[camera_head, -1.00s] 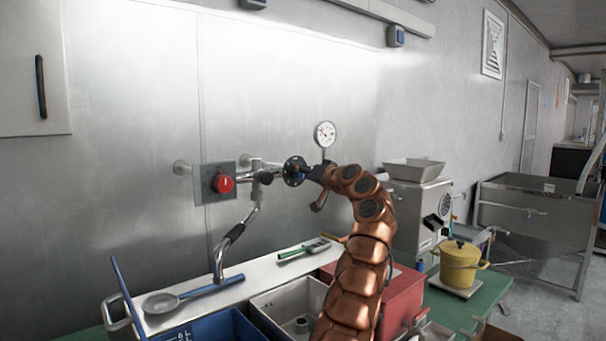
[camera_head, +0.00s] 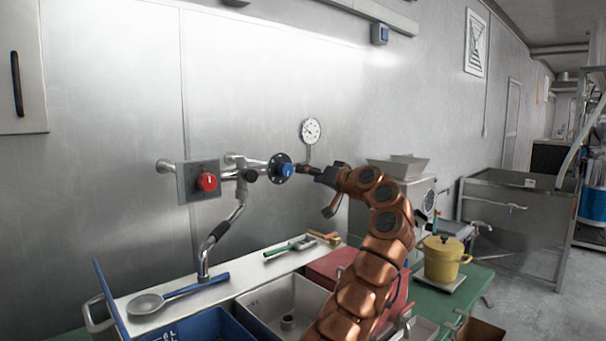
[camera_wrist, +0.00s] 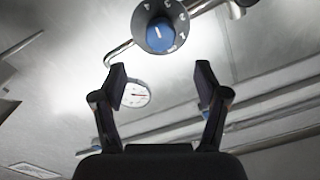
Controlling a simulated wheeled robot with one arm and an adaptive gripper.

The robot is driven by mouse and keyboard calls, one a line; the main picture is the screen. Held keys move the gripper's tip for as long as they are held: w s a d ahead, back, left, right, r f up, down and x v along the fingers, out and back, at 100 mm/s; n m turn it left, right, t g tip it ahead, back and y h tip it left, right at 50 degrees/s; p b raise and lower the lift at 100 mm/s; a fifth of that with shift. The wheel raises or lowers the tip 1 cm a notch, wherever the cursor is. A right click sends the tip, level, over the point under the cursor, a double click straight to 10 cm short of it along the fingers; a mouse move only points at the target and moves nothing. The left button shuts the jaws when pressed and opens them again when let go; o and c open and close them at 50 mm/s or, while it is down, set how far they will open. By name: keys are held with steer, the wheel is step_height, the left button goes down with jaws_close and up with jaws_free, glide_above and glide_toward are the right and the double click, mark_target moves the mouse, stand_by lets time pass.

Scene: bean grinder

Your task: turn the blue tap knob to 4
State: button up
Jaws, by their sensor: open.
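The blue tap knob (camera_head: 288,170) sits on a round black dial plate (camera_head: 274,163) on the wall pipe. In the wrist view the blue knob (camera_wrist: 160,34) is above and beyond my fingertips, with a short white mark on its face. Light figures ring its dial plate, too small and tilted to read surely, so I cannot tell the setting. My gripper (camera_head: 316,172) is just right of the knob, apart from it. In the wrist view my gripper (camera_wrist: 161,84) is open, with nothing between its fingers.
A red knob (camera_head: 207,182) on a grey box is left on the same pipe. A pressure gauge (camera_head: 311,130) stands above my gripper. A spout (camera_head: 214,243) hangs over the counter. Below are a ladle (camera_head: 146,304), a sink (camera_head: 262,302) and a yellow pot (camera_head: 441,262).

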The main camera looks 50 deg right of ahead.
steer(key=shift+s+a, duration=0.1)
steer(key=shift+s, duration=0.7)
